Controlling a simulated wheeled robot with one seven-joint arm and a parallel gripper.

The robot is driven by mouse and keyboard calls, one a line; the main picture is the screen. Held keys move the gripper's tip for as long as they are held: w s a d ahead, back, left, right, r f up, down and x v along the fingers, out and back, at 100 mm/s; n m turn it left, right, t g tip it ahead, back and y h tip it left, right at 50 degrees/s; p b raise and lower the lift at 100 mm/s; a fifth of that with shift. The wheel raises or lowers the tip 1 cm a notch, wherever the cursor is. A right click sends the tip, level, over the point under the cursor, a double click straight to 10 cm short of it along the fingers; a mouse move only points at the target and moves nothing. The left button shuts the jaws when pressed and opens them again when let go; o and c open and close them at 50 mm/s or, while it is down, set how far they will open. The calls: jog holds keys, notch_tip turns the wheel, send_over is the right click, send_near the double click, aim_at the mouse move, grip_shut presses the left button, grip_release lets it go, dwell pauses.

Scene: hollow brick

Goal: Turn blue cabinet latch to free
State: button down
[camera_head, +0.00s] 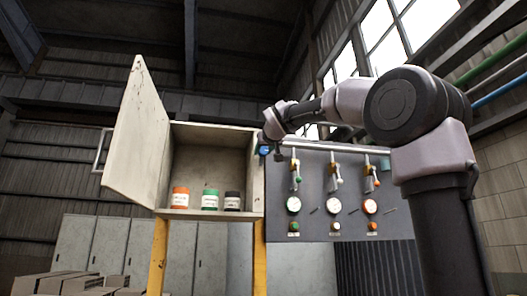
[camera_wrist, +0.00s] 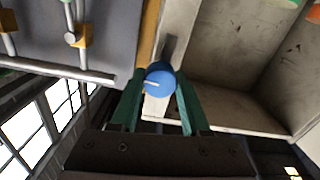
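The cabinet (camera_head: 214,148) is a pale box with its door (camera_head: 136,135) swung wide open to the left. The blue latch (camera_head: 264,150) is a small round knob on the cabinet's right front edge. In the wrist view the latch knob (camera_wrist: 159,79) shows a short white line, roughly level and slightly tilted. My gripper (camera_wrist: 160,85) has its two green fingers on either side of the knob, with little or no gap. Whether they press on it I cannot tell. In the head view my gripper is mostly hidden by my wrist at the cabinet's right edge.
An orange jar (camera_head: 180,198), a green jar (camera_head: 210,200) and a dark jar (camera_head: 232,201) stand on the cabinet floor. A grey panel (camera_head: 315,222) with levers, gauges and a horizontal rail is close on the right. Yellow posts (camera_head: 158,255) support the cabinet.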

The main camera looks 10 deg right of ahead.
jog(key=shift+n, duration=0.5)
jog(key=shift+c, duration=1.9)
grip_release()
jog(key=s, duration=1.1)
jog(key=shift+w, duration=0.1)
